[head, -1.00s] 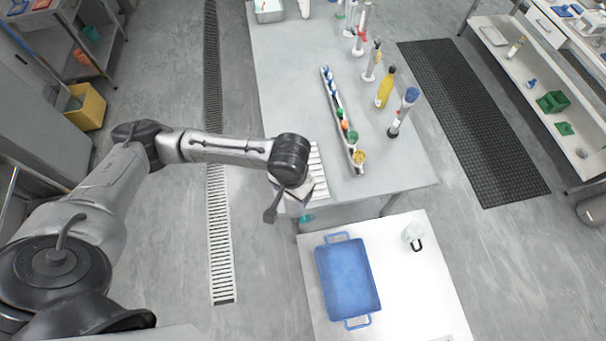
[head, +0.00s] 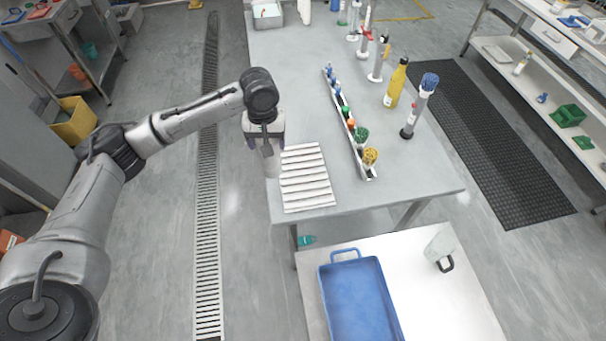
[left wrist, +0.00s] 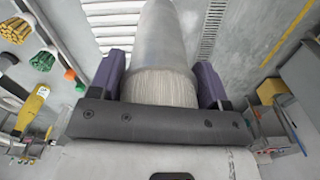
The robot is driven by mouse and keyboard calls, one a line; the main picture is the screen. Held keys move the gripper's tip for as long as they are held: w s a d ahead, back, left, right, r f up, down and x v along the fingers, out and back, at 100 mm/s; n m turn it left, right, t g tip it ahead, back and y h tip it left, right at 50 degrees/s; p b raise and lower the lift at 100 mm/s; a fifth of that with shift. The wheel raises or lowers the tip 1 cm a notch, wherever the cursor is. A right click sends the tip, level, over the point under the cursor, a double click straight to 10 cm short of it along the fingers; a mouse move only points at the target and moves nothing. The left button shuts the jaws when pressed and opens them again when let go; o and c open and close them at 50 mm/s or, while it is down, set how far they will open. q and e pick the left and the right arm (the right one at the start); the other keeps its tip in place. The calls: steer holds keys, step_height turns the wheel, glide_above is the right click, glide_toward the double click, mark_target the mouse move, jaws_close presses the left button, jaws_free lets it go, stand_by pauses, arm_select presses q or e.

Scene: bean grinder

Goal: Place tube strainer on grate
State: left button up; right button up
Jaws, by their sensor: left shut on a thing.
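The tube strainer, a grey-white cylinder with a ribbed end, is clasped between the purple fingers of my left gripper (left wrist: 160,84) in the left wrist view, where its body (left wrist: 160,45) points away from the camera. In the head view my left gripper (head: 266,143) points down at the table's left edge, with the pale tube (head: 272,164) partly visible below it. The grate (head: 307,182), a white slatted panel, lies on the table just right of the tube. White slats (left wrist: 112,18) also show at the upper left of the left wrist view. My right gripper is not in view.
A rack of coloured brushes (head: 345,115) stands right of the grate, with a yellow bottle (head: 396,86) and upright brush (head: 420,105) beyond. A blue tray (head: 360,300) and clear jug (head: 439,247) are on the lower white table. The grate's top is clear.

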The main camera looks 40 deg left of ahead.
arm_select(q)
steer(key=w+d+f+b, duration=0.2)
steer(key=w+f, duration=0.9)
steer(key=shift+w+d, duration=0.15)
steer(key=shift+d, duration=0.2)
steer(key=shift+f, duration=0.1)
steer(key=o, duration=1.4)
